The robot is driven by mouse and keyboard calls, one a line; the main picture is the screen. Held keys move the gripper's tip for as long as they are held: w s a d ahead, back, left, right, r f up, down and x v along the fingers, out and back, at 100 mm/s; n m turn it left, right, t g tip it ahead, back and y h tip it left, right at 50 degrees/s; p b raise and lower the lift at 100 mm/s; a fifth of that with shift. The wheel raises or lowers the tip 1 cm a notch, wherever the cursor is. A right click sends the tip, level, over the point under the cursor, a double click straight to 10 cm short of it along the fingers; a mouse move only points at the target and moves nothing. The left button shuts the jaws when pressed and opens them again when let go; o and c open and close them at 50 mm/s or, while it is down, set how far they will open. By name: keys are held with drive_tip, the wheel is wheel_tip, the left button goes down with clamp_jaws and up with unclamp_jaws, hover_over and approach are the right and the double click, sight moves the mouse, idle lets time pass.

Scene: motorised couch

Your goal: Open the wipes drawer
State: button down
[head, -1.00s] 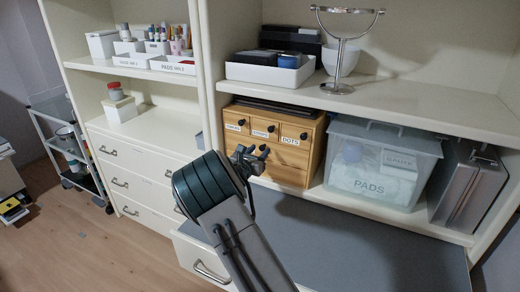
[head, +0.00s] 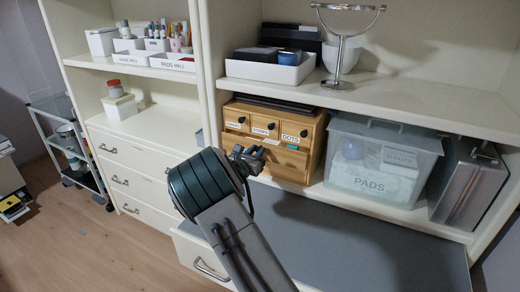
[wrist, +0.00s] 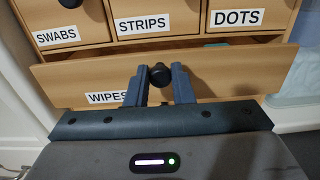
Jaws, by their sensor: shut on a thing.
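The wipes drawer (wrist: 230,70) is the wide wooden drawer below the small drawers, with a "WIPES" label partly hidden by a finger. It stands partly pulled out, with a dark gap above its front edge. Its round black knob (wrist: 160,74) is between the fingers of my gripper (wrist: 157,88), which is shut on it. In the head view my gripper (head: 249,158) is in front of the wooden drawer box (head: 315,150) and hides part of the wipes drawer.
Small drawers labelled SWABS, STRIPS and DOTS (wrist: 237,18) sit above, shut. A clear PADS bin (head: 380,170) stands just right of the drawer box. A shelf (head: 420,108) with a white tray and mirror is above. The grey surface (head: 350,240) in front is clear.

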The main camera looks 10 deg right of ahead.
drive_tip(key=v, duration=1.2)
drive_tip(key=c, duration=1.3)
unclamp_jaws()
drive_tip(key=shift+w, duration=0.1)
drive_tip(key=b+v, duration=0.1)
drive_tip(key=v, duration=1.2)
drive_tip(key=shift+s+a, duration=0.2)
drive_tip(key=shift+s, duration=0.15)
drive_tip(key=shift+d+r, duration=0.1)
